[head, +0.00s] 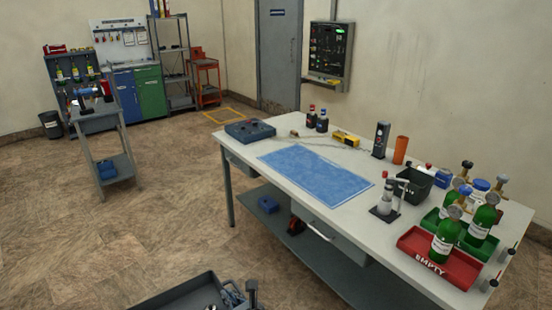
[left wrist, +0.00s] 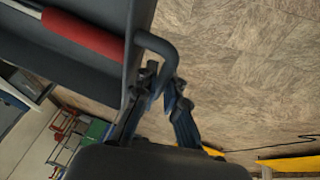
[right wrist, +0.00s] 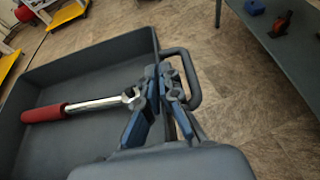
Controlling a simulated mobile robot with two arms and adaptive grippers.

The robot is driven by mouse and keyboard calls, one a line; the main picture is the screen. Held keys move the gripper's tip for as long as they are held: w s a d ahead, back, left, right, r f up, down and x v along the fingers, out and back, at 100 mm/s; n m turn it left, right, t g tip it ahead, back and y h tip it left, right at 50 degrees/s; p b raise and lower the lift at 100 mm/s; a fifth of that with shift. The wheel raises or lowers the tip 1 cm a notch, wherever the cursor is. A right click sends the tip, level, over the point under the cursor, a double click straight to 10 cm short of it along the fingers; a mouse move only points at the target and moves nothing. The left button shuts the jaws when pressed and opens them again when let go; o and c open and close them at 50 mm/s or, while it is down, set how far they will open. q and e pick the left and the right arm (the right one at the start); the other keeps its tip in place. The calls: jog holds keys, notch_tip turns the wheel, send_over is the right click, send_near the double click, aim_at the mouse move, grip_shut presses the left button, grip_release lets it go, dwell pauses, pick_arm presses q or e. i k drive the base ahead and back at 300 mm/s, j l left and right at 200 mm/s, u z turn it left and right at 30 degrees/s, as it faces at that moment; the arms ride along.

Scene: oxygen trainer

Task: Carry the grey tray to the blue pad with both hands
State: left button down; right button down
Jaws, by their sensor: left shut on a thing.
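The grey tray (head: 172,295) shows at the bottom edge of the head view, partly cut off. It also shows in the left wrist view (left wrist: 85,75) and right wrist view (right wrist: 75,62). A wrench with a red handle (right wrist: 45,112) lies in it. My left gripper (left wrist: 162,85) is shut on the tray's handle at one end. My right gripper (right wrist: 163,82) has its fingers closed around the handle at the other end; it also shows in the head view (head: 232,294). The blue pad (head: 315,174) lies flat and bare on the white table, apart from the tray.
The white table (head: 262,209) carries a control box (head: 250,130) behind the pad, a black bin (head: 413,184), and a red tray (head: 410,241) with green bottles at the right. A small grey stand (head: 98,124) is at left. Floor between is clear.

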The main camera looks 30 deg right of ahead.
aim_at(312, 170)
jog(key=i, duration=1.2)
jog(key=i+z, duration=0.1)
jog(key=z, duration=0.25)
jog(key=i+z, duration=0.1)
jog(key=z, duration=0.3)
jog(key=j+z, duration=0.1)
jog(key=z, duration=0.25)
jog(key=i+l+z, duration=0.35)
jog(key=i, duration=0.2)
jog(key=i+l, duration=0.25)
jog(key=i, duration=0.2)
jog(key=i+l, duration=0.25)
jog(key=i, duration=0.2)
